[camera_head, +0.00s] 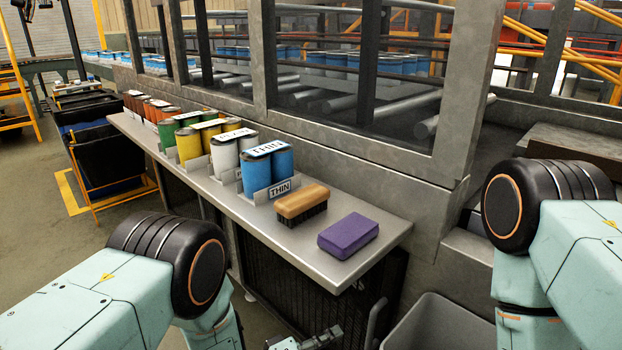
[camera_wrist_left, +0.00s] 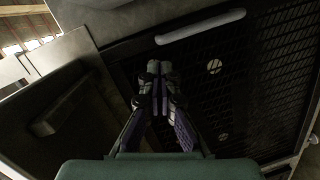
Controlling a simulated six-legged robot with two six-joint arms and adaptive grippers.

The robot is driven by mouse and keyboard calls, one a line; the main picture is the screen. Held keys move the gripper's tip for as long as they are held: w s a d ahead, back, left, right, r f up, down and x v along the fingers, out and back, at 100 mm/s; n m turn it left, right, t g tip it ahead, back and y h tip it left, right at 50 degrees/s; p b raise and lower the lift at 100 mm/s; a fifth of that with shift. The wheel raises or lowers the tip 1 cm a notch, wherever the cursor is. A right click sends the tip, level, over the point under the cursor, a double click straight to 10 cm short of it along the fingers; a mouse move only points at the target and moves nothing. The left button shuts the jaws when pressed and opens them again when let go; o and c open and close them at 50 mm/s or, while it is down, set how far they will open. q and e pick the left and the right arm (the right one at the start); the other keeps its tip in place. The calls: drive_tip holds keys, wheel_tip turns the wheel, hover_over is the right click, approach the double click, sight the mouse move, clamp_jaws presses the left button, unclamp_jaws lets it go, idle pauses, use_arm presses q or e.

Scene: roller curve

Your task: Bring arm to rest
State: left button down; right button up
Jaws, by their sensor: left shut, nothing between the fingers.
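My left arm comes in from the lower left of the head view and bends down at its black elbow. My left gripper (camera_head: 322,338) shows only in part at the bottom edge, below the shelf's front edge. In the left wrist view the gripper (camera_wrist_left: 159,70) is shut, its two fingers together with nothing between them. It points at a dark mesh panel (camera_wrist_left: 240,80). My right arm bends down at the right side of the head view; its gripper is out of the picture.
A metal shelf (camera_head: 225,195) holds a brush (camera_head: 301,204), a purple sponge (camera_head: 348,236), blue cans (camera_head: 270,168) and several other coloured cans. A grey bin (camera_head: 440,325) stands at the bottom right. A framed window (camera_head: 350,90) is behind. Floor at left is partly clear.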

use_arm(q)
drive_tip(key=s+a+f+m+g+y, duration=0.4)
drive_tip(key=s+a+f+y, duration=0.5)
drive_tip(key=s+a+f, duration=0.55)
drive_tip(key=s+a+r+g+y, duration=0.2)
drive_tip(key=s+a, duration=0.4)
drive_tip(key=s, duration=0.3)
drive_tip(key=s+a+r+g+y, duration=0.2)
drive_tip(key=s+a+r, duration=0.3)
drive_tip(key=s, duration=0.4)
drive_tip(key=shift+s+a+n+g, duration=0.15)
drive_tip(key=shift+a+n+g, duration=0.15)
drive_tip(key=shift+a+g, duration=0.5)
drive_tip(key=shift+w+d+f, duration=0.1)
drive_tip(key=shift+w+d, duration=0.1)
